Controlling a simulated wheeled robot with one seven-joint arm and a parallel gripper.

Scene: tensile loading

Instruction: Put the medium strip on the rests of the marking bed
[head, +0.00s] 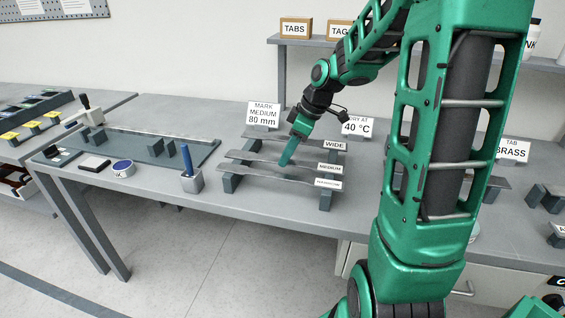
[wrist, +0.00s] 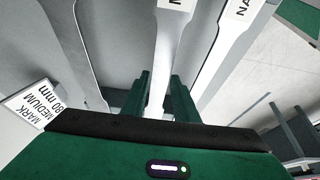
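The medium strip (head: 262,168) is a grey flat bar with wider ends, lying across the middle of a rack beside its MEDIUM label. My gripper (head: 286,160) points down at it from above. In the wrist view, my gripper (wrist: 160,95) is open, with one green finger on each side of the medium strip (wrist: 166,55). A gap shows between the fingers; whether the tips reach the strip's level is unclear. The rests are bare.
The wide strip (head: 258,158) and narrow strip (head: 268,180) lie on the same rack either side. A MARK MEDIUM 80 mm sign (head: 263,114) stands behind.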

